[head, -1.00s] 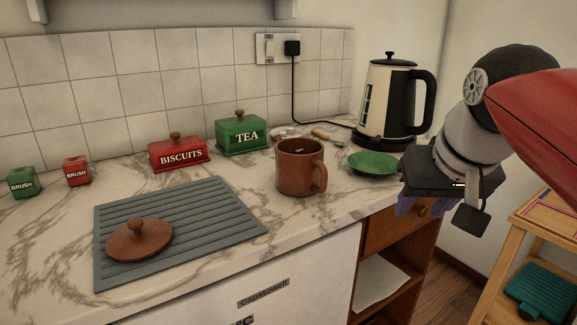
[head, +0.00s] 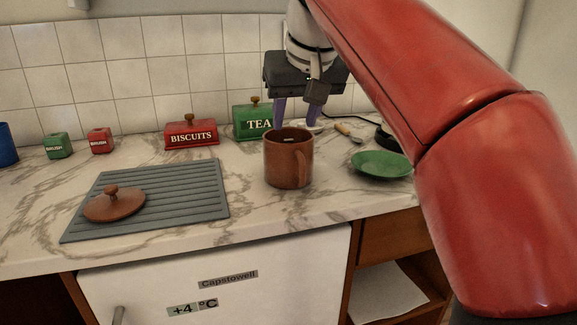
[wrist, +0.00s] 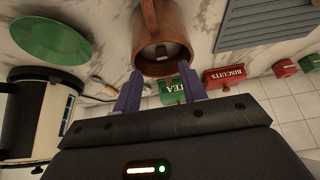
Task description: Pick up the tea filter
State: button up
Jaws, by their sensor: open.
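A small utensil with a wooden handle (head: 343,128) and a pale metal end lies on the counter behind the brown mug (head: 288,163). It may be the tea filter, but it is too small to tell. The mug is upright, and a small pale thing (wrist: 174,51) shows inside it in the wrist view; I cannot tell what it is. My gripper (head: 296,124) points down behind the mug with its purple fingers apart and nothing between them. In the wrist view my gripper (wrist: 160,70) has its fingertips close to the mug's rim.
A green saucer (head: 381,165) lies right of the mug. The green TEA box (head: 252,124) and red BISCUITS box (head: 191,135) stand left of my gripper by the tiled wall. A brown lid (head: 114,205) lies on the grey ribbed mat (head: 190,207). The kettle (wrist: 40,120) stands beyond the utensil.

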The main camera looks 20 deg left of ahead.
jog(key=b+x, duration=0.1)
jog(key=x, duration=0.3)
jog(key=shift+s+a+f, duration=0.1)
jog(key=shift+f, duration=0.05)
grip_shut()
